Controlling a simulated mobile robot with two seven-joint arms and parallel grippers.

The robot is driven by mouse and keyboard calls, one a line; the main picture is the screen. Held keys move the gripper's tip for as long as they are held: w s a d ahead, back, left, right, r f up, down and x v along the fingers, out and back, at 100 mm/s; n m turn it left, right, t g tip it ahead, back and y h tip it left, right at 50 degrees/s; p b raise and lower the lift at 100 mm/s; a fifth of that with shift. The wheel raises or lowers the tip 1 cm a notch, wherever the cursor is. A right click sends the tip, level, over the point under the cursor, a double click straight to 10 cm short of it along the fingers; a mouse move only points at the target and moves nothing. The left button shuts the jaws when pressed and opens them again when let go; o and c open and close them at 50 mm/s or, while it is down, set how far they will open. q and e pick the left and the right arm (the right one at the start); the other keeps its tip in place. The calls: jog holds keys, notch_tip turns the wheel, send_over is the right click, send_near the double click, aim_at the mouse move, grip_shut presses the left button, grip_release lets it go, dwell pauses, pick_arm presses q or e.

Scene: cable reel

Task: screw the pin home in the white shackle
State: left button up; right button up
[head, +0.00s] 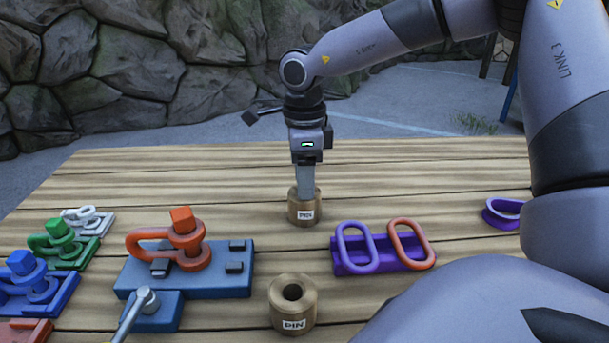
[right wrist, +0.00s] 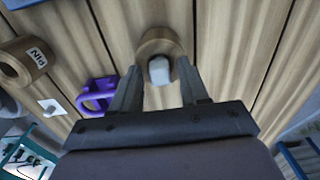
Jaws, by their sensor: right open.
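The white shackle (head: 88,217) lies small at the far left of the table, on a grey base; its details are too small to tell. A wooden cup with a PIN label (head: 305,212) stands mid-table under my right gripper (head: 304,192). In the right wrist view, a white pin (right wrist: 158,70) stands in this cup (right wrist: 160,42). My right gripper (right wrist: 160,88) is open and points down, its two fingers on either side of the white pin's head. I cannot tell whether they touch it. My left gripper does not show.
A second wooden cup (head: 293,305) stands at the front, its hole empty-looking. A blue fixture (head: 215,281) carries an orange shackle (head: 180,240), with a grey lever (head: 140,308) in front. A purple rack (head: 385,260) holds links at right. Green (head: 60,243) and blue (head: 35,283) shackles line the left.

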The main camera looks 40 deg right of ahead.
grip_shut()
jog(key=shift+r+p, duration=1.6)
jog(key=shift+r, duration=1.1)
